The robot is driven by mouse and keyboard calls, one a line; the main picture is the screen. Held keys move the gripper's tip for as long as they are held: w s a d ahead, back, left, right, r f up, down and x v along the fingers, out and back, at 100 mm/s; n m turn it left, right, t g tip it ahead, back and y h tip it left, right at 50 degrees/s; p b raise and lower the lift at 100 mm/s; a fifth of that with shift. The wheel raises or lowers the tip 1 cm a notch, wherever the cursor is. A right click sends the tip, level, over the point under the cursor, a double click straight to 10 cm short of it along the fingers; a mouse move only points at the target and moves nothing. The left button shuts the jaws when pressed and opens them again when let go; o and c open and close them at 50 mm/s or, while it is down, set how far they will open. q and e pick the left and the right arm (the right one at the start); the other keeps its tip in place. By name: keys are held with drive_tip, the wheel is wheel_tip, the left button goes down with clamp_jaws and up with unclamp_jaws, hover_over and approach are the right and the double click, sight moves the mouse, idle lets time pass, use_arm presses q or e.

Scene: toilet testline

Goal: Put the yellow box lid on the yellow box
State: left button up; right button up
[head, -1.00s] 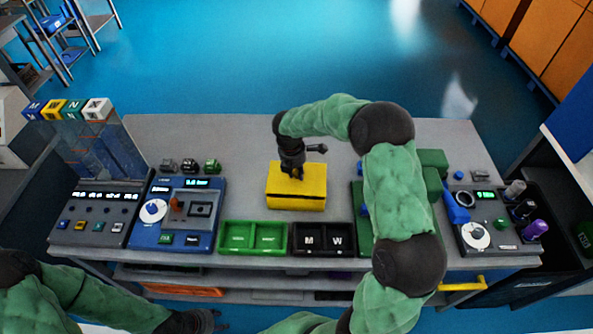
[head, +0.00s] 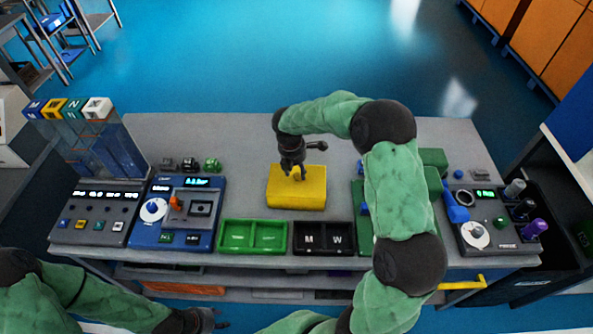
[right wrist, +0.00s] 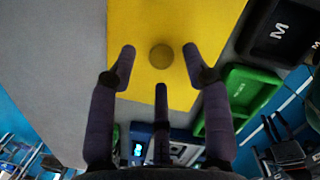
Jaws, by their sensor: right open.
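The yellow box (head: 297,197) stands on the middle of the grey table. The yellow box lid (head: 313,173) covers its top and looks closed down on it. In the right wrist view the yellow lid top (right wrist: 150,30) shows with its round knob (right wrist: 161,56). My right gripper (head: 295,173) is just above the lid, its fingers spread on either side of the knob; it also shows in the right wrist view (right wrist: 160,70), open and empty. My left gripper (head: 208,320) is low at the front left, away from the box; its fingers are too unclear to judge.
A green two-part tray (head: 253,252) and a black tray marked M and W (head: 323,252) stand in front of the box. A blue device (head: 179,213) is to the left, a grey device (head: 490,220) to the right. The table behind the box is clear.

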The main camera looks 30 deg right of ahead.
sight(293, 183)
wheel_tip(293, 183, up, 12)
drive_tip(key=a+p, duration=0.1)
drive_tip(key=p, duration=0.1)
drive_tip(key=shift+s+a+f, duration=0.15)
drive_tip(key=shift+a+f, duration=0.05)
drive_tip(key=shift+a, duration=0.15)
